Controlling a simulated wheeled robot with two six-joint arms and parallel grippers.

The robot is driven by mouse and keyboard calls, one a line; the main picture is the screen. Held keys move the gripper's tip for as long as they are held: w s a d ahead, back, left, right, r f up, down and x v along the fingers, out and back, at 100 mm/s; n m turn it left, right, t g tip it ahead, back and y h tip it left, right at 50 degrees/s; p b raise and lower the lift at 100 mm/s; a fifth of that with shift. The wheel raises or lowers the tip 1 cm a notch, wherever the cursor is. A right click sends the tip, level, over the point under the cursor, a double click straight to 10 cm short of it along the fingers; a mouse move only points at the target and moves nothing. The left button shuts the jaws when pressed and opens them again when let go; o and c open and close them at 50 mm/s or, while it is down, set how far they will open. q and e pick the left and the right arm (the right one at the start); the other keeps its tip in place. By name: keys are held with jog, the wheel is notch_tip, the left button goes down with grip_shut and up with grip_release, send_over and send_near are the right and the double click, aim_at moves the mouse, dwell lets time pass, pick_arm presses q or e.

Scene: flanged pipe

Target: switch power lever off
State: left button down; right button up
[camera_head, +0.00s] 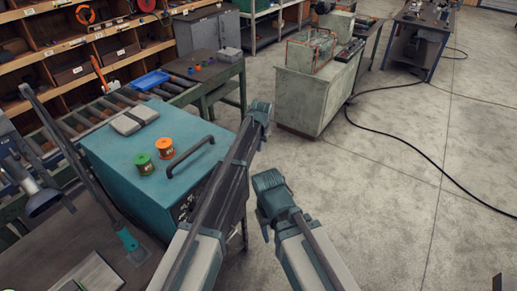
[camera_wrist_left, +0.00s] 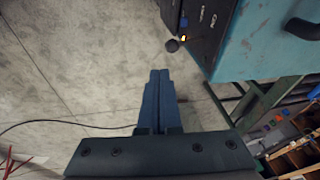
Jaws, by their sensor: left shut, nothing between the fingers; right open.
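The teal machine (camera_head: 110,160) stands left of centre in the head view, and its dark front panel shows beside my left arm. In the left wrist view the dark panel (camera_wrist_left: 195,30) carries a small lever with a round black knob (camera_wrist_left: 172,45) and a yellow mark near its base. My left gripper (camera_head: 261,108) is shut and empty; in the left wrist view its fingertips (camera_wrist_left: 159,74) are just below the knob in the picture, seemingly apart from it. The lever is hidden in the head view. My right gripper (camera_head: 264,205) is open and empty over the floor.
A roller conveyor with a blue tray (camera_head: 151,80) lies behind. A pale green cabinet (camera_head: 305,95) stands farther back.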

pick_arm(q)
jog(key=f+b, duration=0.1)
jog(key=a+f+b, duration=0.2)
jog(key=f, duration=0.1)
jog(key=shift+w+f, duration=0.1)
jog(key=shift+w, duration=0.25)
pick_arm(e)
notch_tip(320, 180, down, 4)
jog(key=shift+f, duration=0.1)
jog(key=shift+f, duration=0.1)
